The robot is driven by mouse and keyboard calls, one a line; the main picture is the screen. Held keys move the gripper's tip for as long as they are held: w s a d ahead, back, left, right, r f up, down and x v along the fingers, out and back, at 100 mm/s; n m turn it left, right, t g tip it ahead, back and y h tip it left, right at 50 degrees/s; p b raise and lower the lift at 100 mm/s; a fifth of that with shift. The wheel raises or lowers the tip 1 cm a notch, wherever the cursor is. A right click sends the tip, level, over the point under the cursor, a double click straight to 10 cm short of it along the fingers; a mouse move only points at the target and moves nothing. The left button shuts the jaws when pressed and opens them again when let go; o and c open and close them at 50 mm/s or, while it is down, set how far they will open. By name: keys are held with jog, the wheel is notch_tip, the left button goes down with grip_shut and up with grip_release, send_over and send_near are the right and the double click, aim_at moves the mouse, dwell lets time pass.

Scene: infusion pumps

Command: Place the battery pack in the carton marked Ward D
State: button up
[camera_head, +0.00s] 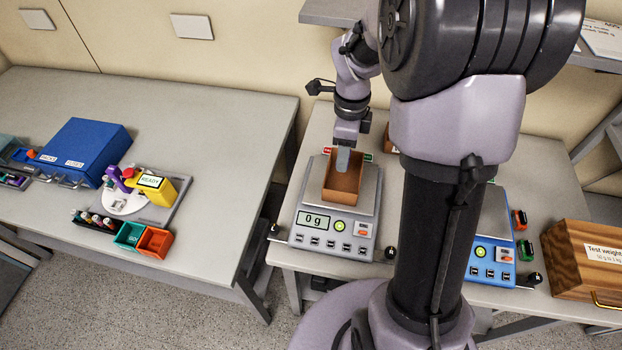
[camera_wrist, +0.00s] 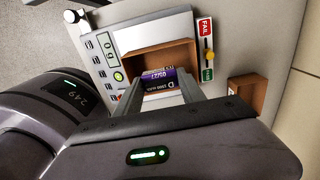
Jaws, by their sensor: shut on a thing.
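A battery pack (camera_wrist: 158,80), purple and black with a white label reading 05/27 and D, shows between my fingers in the wrist view. My gripper (camera_head: 342,166) is shut on it, pointing down over an open brown carton (camera_head: 342,189). The carton also shows in the wrist view (camera_wrist: 160,57), just beyond the pack. It stands on a grey scale (camera_head: 308,225) whose display reads 0 g. I cannot see a ward name on the carton. I cannot tell how far the pack is inside it. The pack cannot be made out in the head view.
A second brown carton (camera_wrist: 246,92) stands right of the scale in the wrist view. A FAIL sign with a yellow slider (camera_wrist: 208,54) is beside the scale. A blue scale (camera_head: 492,250) and wooden box (camera_head: 575,270) stand right. The left bench holds a blue case (camera_head: 85,150).

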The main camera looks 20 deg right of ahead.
aim_at(342, 181)
jog(key=f, duration=0.2)
jog(key=f+b, duration=0.1)
jog(key=f, duration=0.2)
jog(key=f+b, duration=0.1)
jog(key=f, duration=0.2)
jog(key=shift+s+d, duration=0.1)
jog(key=shift+d, duration=0.25)
jog(key=shift+f, duration=0.1)
jog(key=shift+f+b, duration=0.2)
jog(key=shift+b, duration=0.15)
jog(key=o, duration=1.5)
jog(key=shift+r, duration=0.1)
jog(key=shift+c, duration=0.2)
